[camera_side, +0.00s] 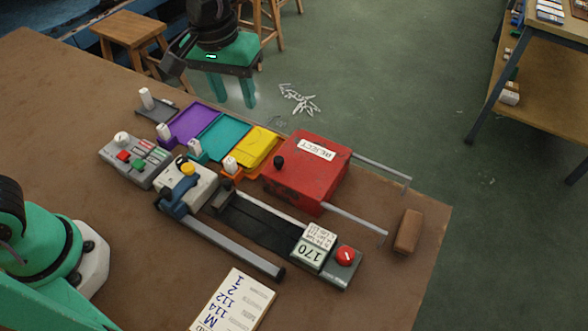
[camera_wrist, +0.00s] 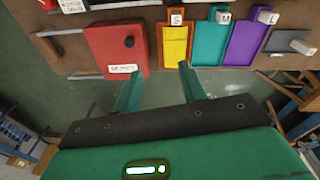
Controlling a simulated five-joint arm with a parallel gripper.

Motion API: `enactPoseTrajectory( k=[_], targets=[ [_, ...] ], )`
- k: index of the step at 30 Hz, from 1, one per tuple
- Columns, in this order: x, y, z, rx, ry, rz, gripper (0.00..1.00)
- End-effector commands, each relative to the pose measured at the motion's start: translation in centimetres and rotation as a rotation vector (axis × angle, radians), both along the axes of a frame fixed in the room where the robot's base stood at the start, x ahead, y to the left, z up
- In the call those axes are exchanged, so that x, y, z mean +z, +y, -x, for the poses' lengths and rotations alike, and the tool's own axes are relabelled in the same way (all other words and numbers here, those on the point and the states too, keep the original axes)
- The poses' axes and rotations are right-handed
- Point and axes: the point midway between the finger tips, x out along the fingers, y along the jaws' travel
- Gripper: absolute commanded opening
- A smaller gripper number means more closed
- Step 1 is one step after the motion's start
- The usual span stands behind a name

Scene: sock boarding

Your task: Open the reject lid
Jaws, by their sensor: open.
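The red reject box (camera_side: 330,190) stands on the brown table with its red lid (camera_side: 305,172) closed over the top. A black knob (camera_side: 278,161) stands on the lid near its left edge, and a white REJECT label lies near the far edge. In the wrist view the red lid (camera_wrist: 108,48) is at the upper left, with its black knob (camera_wrist: 129,41). My gripper (camera_side: 235,101) is off the table's far edge, away from the box. Its two teal fingers are apart and empty, and in the wrist view the gripper (camera_wrist: 159,72) points between the box and the yellow tray.
The yellow tray (camera_side: 254,146), teal tray (camera_side: 222,134) and purple tray (camera_side: 190,122) line up left of the box. Two grey rods (camera_side: 383,172) extend right from the box. A brown block (camera_side: 408,231) lies right.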

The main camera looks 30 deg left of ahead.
Motion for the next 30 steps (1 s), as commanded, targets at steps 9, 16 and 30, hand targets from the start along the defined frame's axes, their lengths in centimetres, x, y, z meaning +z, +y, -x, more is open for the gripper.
enactPoseTrajectory(
  k=[9, 16, 30],
  targets=[
    [-4.0, -6.0, -1.3, 0.039, 0.084, -0.036, 0.41],
    [-5.0, -7.3, -1.4, 0.051, 0.102, -0.046, 0.41],
    [-6.8, -7.3, -1.4, 0.051, 0.103, -0.047, 0.41]
  ],
)
